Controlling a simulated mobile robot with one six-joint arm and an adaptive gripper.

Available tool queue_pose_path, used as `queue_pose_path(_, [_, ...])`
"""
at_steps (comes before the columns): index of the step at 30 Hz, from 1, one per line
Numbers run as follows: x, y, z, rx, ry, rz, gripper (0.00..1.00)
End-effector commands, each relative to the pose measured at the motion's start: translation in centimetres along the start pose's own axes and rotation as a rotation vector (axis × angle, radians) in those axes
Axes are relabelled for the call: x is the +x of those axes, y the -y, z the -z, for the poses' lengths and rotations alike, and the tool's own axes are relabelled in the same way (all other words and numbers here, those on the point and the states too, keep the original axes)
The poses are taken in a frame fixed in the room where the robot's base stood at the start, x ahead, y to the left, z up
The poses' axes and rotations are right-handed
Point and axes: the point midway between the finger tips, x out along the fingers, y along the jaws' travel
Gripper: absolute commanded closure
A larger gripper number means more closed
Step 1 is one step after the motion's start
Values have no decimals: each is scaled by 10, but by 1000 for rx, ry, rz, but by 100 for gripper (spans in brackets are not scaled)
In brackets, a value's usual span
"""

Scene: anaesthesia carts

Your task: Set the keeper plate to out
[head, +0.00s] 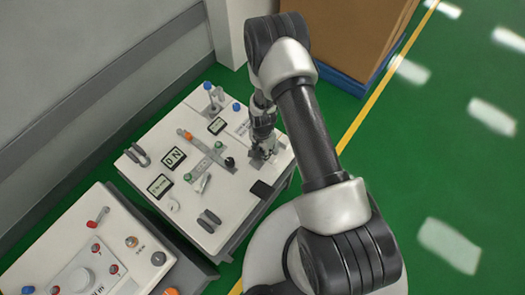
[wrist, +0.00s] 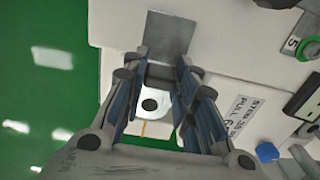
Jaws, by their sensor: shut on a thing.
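My gripper (head: 262,150) is over the right part of the white cart top (head: 232,190) in the head view. In the wrist view its fingers (wrist: 155,72) are shut on a small dark grey block (wrist: 159,75). A flat grey plate (wrist: 173,32) lies on the white surface just beyond the block; it looks like the keeper plate, but I cannot tell whether the two are joined. A white piece with a black round spot (wrist: 150,104) shows between the fingers. A printed label with "PULL" (wrist: 240,117) is on the right. In the head view my gripper partly hides this area.
A grey bar with green knobs (head: 204,161), a black knob (head: 229,161) and an upright lever (head: 212,96) are near my gripper. A second cart (head: 95,250) stands at the lower left. A brown box (head: 345,35) stands behind my arm. Green floor is open on the right.

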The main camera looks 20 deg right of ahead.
Motion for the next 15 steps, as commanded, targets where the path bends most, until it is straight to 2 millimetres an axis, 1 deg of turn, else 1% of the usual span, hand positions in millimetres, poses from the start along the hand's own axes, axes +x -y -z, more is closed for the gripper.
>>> queue_pose_path(1, [0,0,0,0,0,0,83])
queue_pose_path(9, [0,0,0,0,0,0,100])
queue_pose_path(15, [0,0,0,0,0,0,100])
